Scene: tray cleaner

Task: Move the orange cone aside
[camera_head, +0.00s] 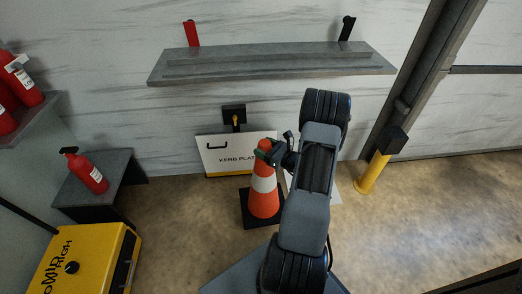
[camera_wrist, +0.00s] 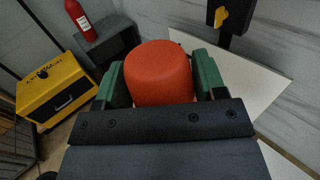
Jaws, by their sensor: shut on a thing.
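The orange cone (camera_head: 265,201) with a white band and a black square base stands upright on the floor in the head view. It is in front of the white kerb plate sign. My gripper (camera_head: 266,152) is at the cone's top. In the wrist view the cone's orange top (camera_wrist: 159,73) sits between the two green fingers of my gripper (camera_wrist: 160,85), which are shut on it.
The kerb plate sign (camera_head: 216,158) leans at the wall behind the cone. A yellow box (camera_head: 84,262) and a dark stand with a red extinguisher (camera_head: 87,171) are at the left. A yellow post (camera_head: 372,174) stands at the right. The floor (camera_head: 420,205) at right is clear.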

